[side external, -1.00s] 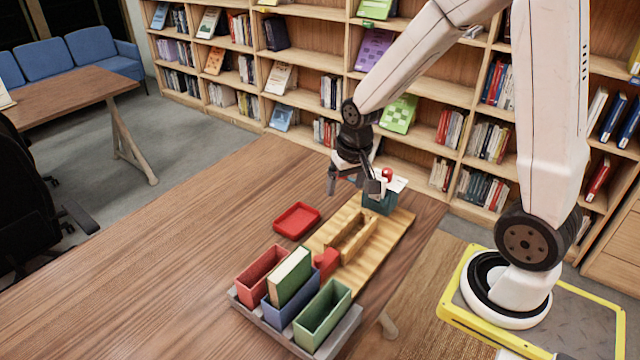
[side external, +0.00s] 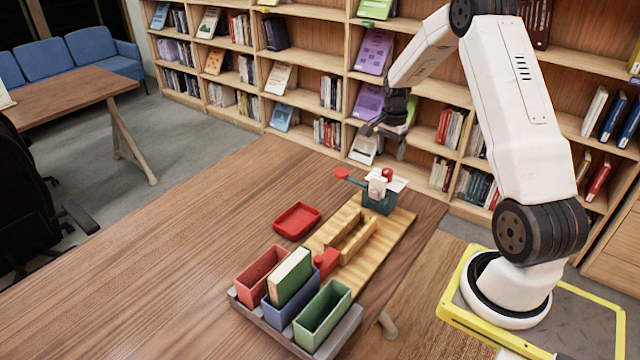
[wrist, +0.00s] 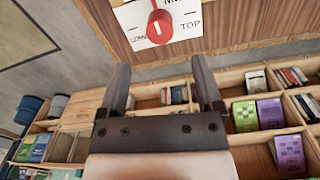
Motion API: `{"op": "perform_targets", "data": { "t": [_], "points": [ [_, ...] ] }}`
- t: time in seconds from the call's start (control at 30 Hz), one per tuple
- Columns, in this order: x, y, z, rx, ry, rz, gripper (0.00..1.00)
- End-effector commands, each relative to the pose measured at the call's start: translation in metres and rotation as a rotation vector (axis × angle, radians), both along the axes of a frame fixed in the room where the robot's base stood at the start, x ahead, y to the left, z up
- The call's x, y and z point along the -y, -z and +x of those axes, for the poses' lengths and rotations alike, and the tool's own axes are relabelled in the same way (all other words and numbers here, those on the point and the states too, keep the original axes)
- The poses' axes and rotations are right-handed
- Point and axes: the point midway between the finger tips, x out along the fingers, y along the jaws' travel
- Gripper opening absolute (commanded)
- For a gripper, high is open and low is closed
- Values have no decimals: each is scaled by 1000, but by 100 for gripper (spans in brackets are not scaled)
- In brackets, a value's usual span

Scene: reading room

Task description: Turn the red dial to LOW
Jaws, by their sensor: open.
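The red dial (side external: 387,174) sits on a white label plate (side external: 399,184) by a teal box (side external: 378,204) at the far end of the wooden board. In the wrist view the red dial (wrist: 160,24) is at the top edge, partly cut off. Its white label plate (wrist: 130,18) reads LOW at left and TOP at right; a third label is cut off. A short white mark shows on the dial's near end; I cannot tell which label it indicates. My gripper (side external: 383,142) is open and empty, above the dial and apart from it. Its spread fingers (wrist: 161,62) show in the wrist view.
A red round paddle (side external: 341,173) on a lever sticks out left of the teal box, beside a white block (side external: 377,187). The board (side external: 385,236) carries a wooden frame. Red, blue and green bins and a red tray (side external: 296,220) stand nearer. The table's left side is clear.

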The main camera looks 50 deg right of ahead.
Motion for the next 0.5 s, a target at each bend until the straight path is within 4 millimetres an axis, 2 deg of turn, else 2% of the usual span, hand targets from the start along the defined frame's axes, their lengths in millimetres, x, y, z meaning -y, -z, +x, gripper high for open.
{"op": "perform_targets", "data": {
  "t": [0.27,0.5],
  "points": [
    [-1,11,0,-2,-3,1,84],
    [-1,37,-1,-2,-4,0,84]
  ]
}}
